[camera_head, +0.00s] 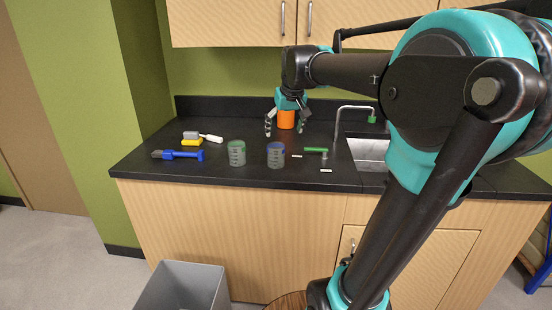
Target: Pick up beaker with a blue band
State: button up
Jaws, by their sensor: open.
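A clear grey beaker with a blue band (276,156) stands upright on the black countertop, in the middle of the head view. A similar beaker with a green band (237,154) stands to its left. My gripper (285,130) points down behind the blue-banded beaker, apart from it in the picture. Its fingers are spread to either side of an orange cylinder (286,119). I cannot tell whether they touch the cylinder.
The black countertop (210,174) has a blue-handled brush (178,155), a yellow and grey block (192,138) and a white-handled tool (211,138) at left. A green-handled item (315,150) and small labels lie right of the beakers. A sink (369,151) with a faucet (340,122) is further right. A grey bin (183,287) stands on the floor.

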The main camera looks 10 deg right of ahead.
aim_at(276, 154)
jog(key=x, duration=0.3)
jog(key=w+x, duration=0.1)
jog(key=x, duration=0.6)
jog(key=shift+w+a+r, duration=0.1)
jog(key=shift+w+a, duration=0.1)
jog(key=shift+w, duration=0.2)
jog(key=shift+w+x, duration=0.25)
jog(key=shift+x, duration=2.45)
jog(key=shift+a+r, duration=0.1)
jog(key=shift+r, duration=0.05)
jog(key=c, duration=1.3)
jog(key=shift+o, duration=0.2)
